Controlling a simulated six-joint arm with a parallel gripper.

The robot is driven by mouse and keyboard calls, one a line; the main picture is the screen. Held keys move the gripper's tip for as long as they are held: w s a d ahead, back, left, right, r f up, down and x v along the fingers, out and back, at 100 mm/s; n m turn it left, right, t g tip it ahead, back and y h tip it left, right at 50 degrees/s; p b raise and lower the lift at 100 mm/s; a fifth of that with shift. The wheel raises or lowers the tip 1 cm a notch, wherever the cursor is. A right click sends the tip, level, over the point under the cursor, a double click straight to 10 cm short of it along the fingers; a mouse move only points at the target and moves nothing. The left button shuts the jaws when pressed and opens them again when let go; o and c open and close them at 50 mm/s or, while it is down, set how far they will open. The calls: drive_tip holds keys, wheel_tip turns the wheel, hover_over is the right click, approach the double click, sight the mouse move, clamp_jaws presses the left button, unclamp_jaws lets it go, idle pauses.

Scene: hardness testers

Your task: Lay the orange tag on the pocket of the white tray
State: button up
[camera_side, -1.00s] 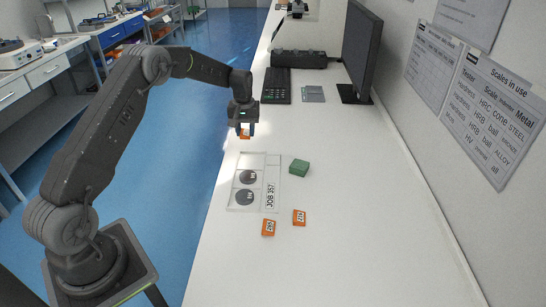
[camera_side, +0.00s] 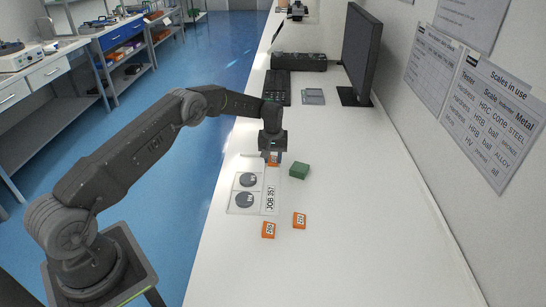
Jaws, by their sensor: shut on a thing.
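My gripper (camera_side: 273,155) points down over the far right end of the white tray (camera_side: 234,209). It is shut on an orange tag (camera_side: 273,160), which shows only partly below the fingers. Whether this tag touches the tray cannot be told. The tray lies flat on the white bench and holds two grey discs (camera_side: 247,180) (camera_side: 245,200) in its left column. A strip with the text "JOB 357" (camera_side: 270,199) runs along its right side. The tray's far end is partly hidden by my gripper.
Two more orange tags (camera_side: 269,230) (camera_side: 299,220) lie on the bench in front of the tray. A green block (camera_side: 299,171) sits just right of my gripper. A keyboard (camera_side: 277,86), a grey pad (camera_side: 313,96) and a monitor (camera_side: 362,52) stand farther back. The right side of the bench is clear.

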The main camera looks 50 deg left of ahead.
drive_tip(key=shift+f, duration=0.35)
drive_tip(key=o, duration=0.8)
drive_tip(key=shift+s+f, duration=0.1)
drive_tip(key=shift+o, duration=0.4)
wheel_tip(320, 180, up, 13)
drive_tip(key=shift+r, duration=0.2)
wheel_tip(320, 180, up, 12)
drive_tip(key=m+t, duration=0.1)
drive_tip(key=m, duration=0.1)
hover_over(273, 160)
drive_tip(key=s+d, duration=0.5)
drive_tip(key=s+d+r+m+t, duration=0.2)
drive_tip(key=s+d+r, duration=0.3)
drive_tip(key=s+r, duration=0.3)
drive_tip(key=s+d+m+t, duration=0.1)
drive_tip(key=s+d+m, duration=0.1)
drive_tip(key=s, duration=1.1)
drive_tip(key=s+d+f+m+t, duration=0.1)
drive_tip(key=s+d+m, duration=0.2)
drive_tip(key=s, duration=0.9)
drive_tip(key=shift+s+d+f+t, duration=0.3)
drive_tip(key=shift+s+d, duration=0.05)
drive_tip(key=shift+d, duration=0.85)
